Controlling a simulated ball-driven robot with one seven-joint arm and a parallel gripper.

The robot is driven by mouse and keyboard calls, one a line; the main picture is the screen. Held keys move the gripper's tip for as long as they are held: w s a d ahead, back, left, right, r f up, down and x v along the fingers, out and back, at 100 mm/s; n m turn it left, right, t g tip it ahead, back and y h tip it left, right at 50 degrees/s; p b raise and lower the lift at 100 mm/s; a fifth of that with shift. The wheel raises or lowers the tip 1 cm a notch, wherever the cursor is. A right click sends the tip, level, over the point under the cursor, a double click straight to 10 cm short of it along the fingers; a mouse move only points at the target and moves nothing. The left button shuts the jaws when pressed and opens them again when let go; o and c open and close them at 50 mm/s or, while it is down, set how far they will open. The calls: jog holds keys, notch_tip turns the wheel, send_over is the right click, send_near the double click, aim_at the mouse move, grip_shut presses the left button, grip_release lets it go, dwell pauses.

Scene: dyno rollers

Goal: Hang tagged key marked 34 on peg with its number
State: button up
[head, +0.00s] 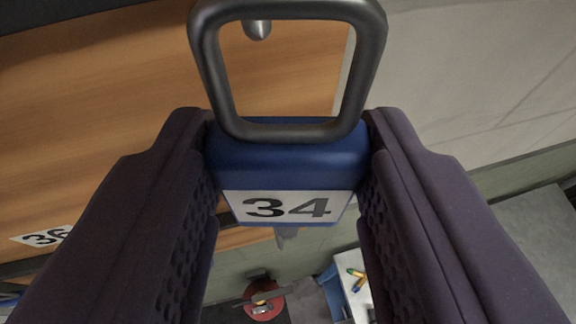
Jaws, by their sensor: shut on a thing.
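The tagged key is a blue tag (286,170) with a white label reading 34 and a dark square metal ring (349,75) at its top. My gripper (288,170) is shut on the blue tag, one dark finger on each side. The ring stands clear above the fingers, in front of a wooden board (110,110). A metal peg (257,29) shows through the ring's opening, near its upper edge. I cannot tell whether the ring is around the peg or only in front of it. The peg's own number is not visible.
A label reading 36 (43,237) is on the board at the lower left. A grey wall (480,80) lies to the right of the board. Far below are a red round thing (263,299) and a white surface (352,285) with small coloured items.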

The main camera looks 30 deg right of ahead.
jog(key=shift+w+d+f+b, duration=0.2)
jog(key=shift+w+b, duration=0.2)
jog(key=shift+w, duration=0.35)
jog(key=shift+w+d+f+b, duration=0.15)
jog(key=shift+w+b, duration=0.25)
jog(key=shift+w, duration=0.35)
jog(key=shift+w+d+f+b, duration=0.15)
jog(key=shift+w+f+b, duration=0.1)
jog(key=shift+w+b, duration=0.45)
jog(key=o, duration=1.1)
jog(key=shift+o, duration=0.2)
